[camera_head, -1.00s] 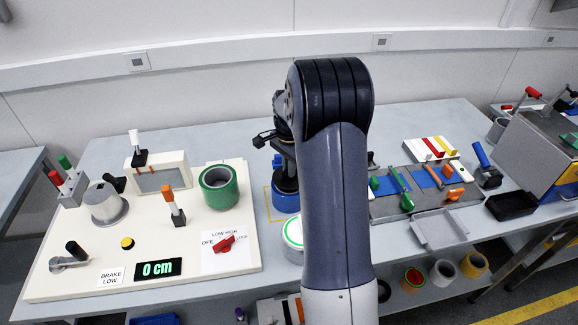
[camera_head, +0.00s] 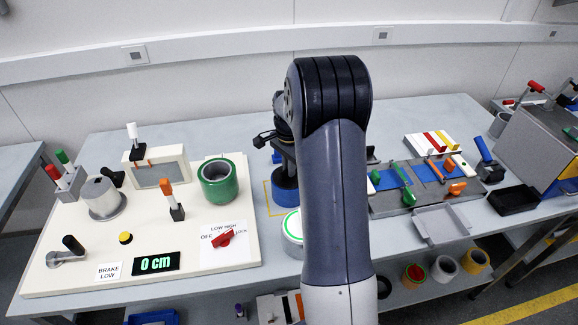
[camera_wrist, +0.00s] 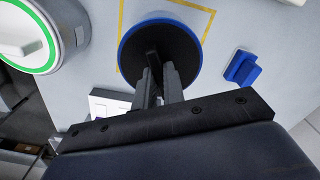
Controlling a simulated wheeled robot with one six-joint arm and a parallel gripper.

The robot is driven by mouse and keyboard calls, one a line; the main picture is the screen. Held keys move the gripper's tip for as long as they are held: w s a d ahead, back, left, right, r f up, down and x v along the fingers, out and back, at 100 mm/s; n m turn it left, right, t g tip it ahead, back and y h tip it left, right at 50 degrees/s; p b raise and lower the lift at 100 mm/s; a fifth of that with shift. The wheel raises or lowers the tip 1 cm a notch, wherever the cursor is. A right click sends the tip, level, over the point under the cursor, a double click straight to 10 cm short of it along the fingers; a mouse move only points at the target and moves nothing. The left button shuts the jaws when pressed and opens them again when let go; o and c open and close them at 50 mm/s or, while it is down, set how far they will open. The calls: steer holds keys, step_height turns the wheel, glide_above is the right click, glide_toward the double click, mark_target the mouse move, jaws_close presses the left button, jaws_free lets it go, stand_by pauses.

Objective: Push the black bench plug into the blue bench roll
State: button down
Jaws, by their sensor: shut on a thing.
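The blue bench roll (camera_head: 285,196) stands upright on the bench, within a yellow outline, left of my arm in the head view. In the wrist view its blue rim (camera_wrist: 121,55) shows as a thin ring around the black bench plug (camera_wrist: 182,47). The plug is a black disc with a narrow upright grip, lying over the roll's top opening. My gripper (camera_wrist: 156,72) is shut on that grip, above the roll. The plug also shows dark above the roll in the head view (camera_head: 284,173). How deep the plug sits is hidden.
A white roll with a green ring (camera_head: 293,228) stands just in front. A green roll (camera_head: 218,181) sits on the cream panel to the left. A blue block (camera_wrist: 241,68) lies to the right in the wrist view. A tool tray (camera_head: 385,210) lies right of my arm.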

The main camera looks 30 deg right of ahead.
steer(key=c, duration=1.4)
jaws_free()
step_height(320, 180, up, 11)
steer(key=b, duration=0.1)
steer(key=shift+f, duration=0.15)
step_height(320, 180, down, 11)
steer(key=shift+r+p, duration=0.2)
steer(key=shift+p, duration=0.45)
steer(key=shift+r, duration=0.45)
steer(key=shift+f, duration=0.15)
